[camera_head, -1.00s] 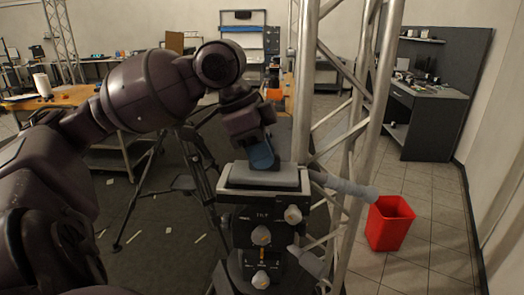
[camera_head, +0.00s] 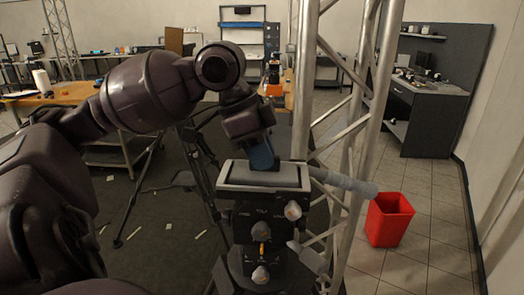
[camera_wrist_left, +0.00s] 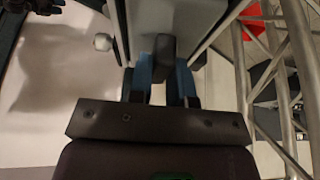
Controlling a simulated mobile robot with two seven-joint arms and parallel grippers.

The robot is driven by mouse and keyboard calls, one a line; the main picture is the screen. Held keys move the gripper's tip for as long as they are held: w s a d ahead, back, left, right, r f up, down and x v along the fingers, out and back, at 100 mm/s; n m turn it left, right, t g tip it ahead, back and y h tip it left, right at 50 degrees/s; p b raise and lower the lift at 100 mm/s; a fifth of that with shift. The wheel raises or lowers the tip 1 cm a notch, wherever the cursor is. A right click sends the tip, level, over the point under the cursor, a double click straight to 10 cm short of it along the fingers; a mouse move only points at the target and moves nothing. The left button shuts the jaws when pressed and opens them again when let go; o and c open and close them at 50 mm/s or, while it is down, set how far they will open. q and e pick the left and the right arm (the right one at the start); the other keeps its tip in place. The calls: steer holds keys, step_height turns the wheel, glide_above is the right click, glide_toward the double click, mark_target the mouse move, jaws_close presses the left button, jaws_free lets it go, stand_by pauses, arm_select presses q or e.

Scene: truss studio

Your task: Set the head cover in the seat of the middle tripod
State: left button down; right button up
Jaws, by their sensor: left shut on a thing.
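The head cover (camera_head: 290,178) is a flat grey slab lying at the top of the near tripod head (camera_head: 262,222), within or just over its pale-rimmed seat. I cannot tell whether it is fully down. My left gripper (camera_head: 262,158) reaches down from above with blue fingertips. In the left wrist view the gripper (camera_wrist_left: 163,82) is shut on the dark knob of the head cover (camera_wrist_left: 164,52). The fingers hide part of the cover.
A metal truss (camera_head: 350,130) stands close on the right of the tripod head, beside its grey handle (camera_head: 343,182). A red bin (camera_head: 389,222) is on the floor at right. Another tripod (camera_head: 143,195) stands behind my left arm.

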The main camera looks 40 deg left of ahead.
arm_select(q)
steer(key=c, duration=1)
jaws_free()
steer(key=v, duration=1)
steer(key=shift+s+r, duration=0.1)
steer(key=shift+r, duration=0.25)
